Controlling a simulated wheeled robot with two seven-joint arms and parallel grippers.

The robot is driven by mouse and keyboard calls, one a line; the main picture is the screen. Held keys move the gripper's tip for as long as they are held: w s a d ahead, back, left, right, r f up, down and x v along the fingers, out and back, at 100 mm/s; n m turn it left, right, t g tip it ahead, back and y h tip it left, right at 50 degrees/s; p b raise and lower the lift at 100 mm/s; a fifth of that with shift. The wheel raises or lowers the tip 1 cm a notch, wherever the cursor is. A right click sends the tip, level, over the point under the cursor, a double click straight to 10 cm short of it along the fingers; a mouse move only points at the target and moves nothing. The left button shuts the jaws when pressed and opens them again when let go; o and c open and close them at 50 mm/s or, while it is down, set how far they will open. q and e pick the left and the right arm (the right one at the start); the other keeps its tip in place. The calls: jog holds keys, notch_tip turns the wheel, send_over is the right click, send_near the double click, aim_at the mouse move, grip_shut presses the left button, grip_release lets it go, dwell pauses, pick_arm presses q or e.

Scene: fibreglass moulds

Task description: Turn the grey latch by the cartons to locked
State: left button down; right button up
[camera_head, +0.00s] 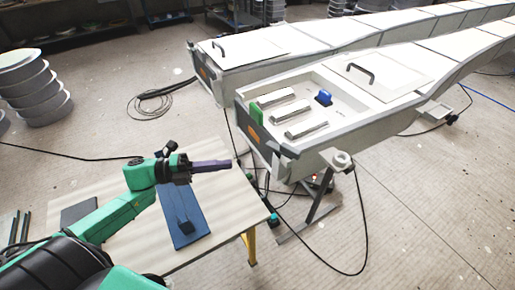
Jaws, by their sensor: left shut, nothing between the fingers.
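I cannot make out a grey latch or any cartons for certain. A dark blue board (192,238) with a raised blue lever-like piece (184,215) lies on the pale table, below my left gripper in the picture. My left gripper (231,164) comes in on a green arm and points right, above the table. Its purple-grey fingers are together and hold nothing. It looks apart from the board and from the white mould. My right gripper is not in view.
A dark plate (78,211) lies at the table's left. Cables cross the floor.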

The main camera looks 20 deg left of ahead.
pick_arm(q)
jog(key=p, duration=0.2)
send_near(278, 151)
jog(key=d, duration=0.4)
jog(key=shift+w+d+r+p, duration=0.1)
jog(key=shift+w+d+p, duration=0.15)
jog(key=shift+w, duration=0.25)
jog(key=shift+w+d+r+p, duration=0.1)
jog(key=shift+w+d, duration=0.15)
jog(key=shift+w, duration=0.25)
jog(key=shift+w+f, duration=0.2)
jog(key=shift+w, duration=0.2)
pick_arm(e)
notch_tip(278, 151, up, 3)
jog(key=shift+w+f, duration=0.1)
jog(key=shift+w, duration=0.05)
pick_arm(q)
jog(key=shift+s, duration=0.1)
